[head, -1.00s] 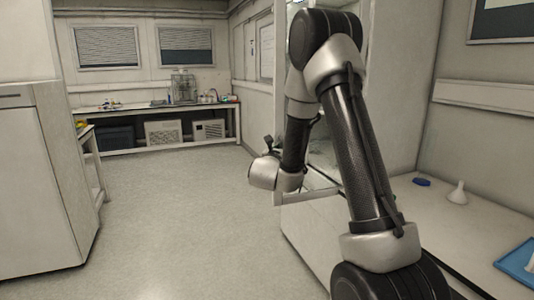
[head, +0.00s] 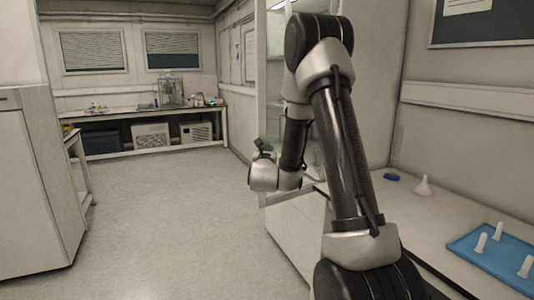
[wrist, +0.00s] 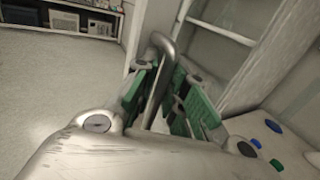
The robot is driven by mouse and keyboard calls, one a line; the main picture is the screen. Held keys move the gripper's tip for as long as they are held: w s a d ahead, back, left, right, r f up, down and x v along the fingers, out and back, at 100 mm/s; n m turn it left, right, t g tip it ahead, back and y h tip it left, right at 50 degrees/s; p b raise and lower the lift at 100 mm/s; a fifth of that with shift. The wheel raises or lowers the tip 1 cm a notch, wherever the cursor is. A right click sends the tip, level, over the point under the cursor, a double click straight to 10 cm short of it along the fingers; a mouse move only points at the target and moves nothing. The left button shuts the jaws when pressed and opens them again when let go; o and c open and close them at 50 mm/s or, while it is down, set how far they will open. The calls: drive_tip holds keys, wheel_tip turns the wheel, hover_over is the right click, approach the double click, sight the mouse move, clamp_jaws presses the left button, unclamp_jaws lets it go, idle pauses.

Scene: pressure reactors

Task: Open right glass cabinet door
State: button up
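The glass cabinet (head: 273,75) stands behind my arm in the head view, and its front is partly hidden by the arm. In the wrist view its pale frame and shelf (wrist: 222,32) show at the upper right. A bent metal door handle (wrist: 160,85) rises between the green-padded fingers of my gripper (wrist: 162,90). The pads sit close on both sides of the bar, and the gripper appears shut on it. In the head view the fingers are mostly hidden behind my wrist. I cannot tell how far the door stands from its frame.
A bench at the right holds a blue lid (head: 392,177), a white funnel (head: 424,187) and a blue tray (head: 462,245) with white pieces. A tall pale cabinet (head: 30,185) stands at the left. The floor (head: 165,215) between is clear. A back bench (head: 130,116) carries lab items.

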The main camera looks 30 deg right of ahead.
idle(0.3)
drive_tip(key=v, duration=0.7)
drive_tip(key=shift+s+a, duration=0.2)
drive_tip(key=shift+f, duration=0.1)
